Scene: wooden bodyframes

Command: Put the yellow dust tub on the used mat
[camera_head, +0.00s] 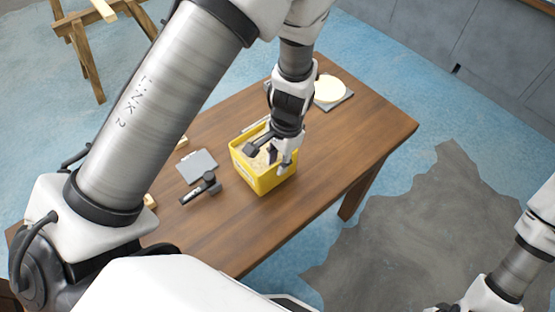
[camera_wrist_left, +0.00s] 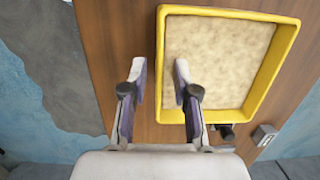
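The yellow dust tub (camera_head: 264,180) stands on the wooden table, filled with pale dust. It fills the upper right of the left wrist view (camera_wrist_left: 286,50). My left gripper (camera_head: 277,158) is over the tub in the head view and hides part of it. In the wrist view its two fingers (camera_wrist_left: 158,80) are apart, one on each side of the tub's near-left rim, with nothing clamped; contact cannot be told. A small grey mat (camera_head: 197,166) lies left of the tub. Another grey mat (camera_head: 347,101) under a round pale disc lies behind it. Neither shows a label.
A dark tool (camera_head: 203,190) lies beside the small grey mat, left of the tub. Pale wooden pieces (camera_head: 150,201) lie at the table's left. The table's right part (camera_head: 375,125) is clear. My right arm shows at the lower right, over the floor.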

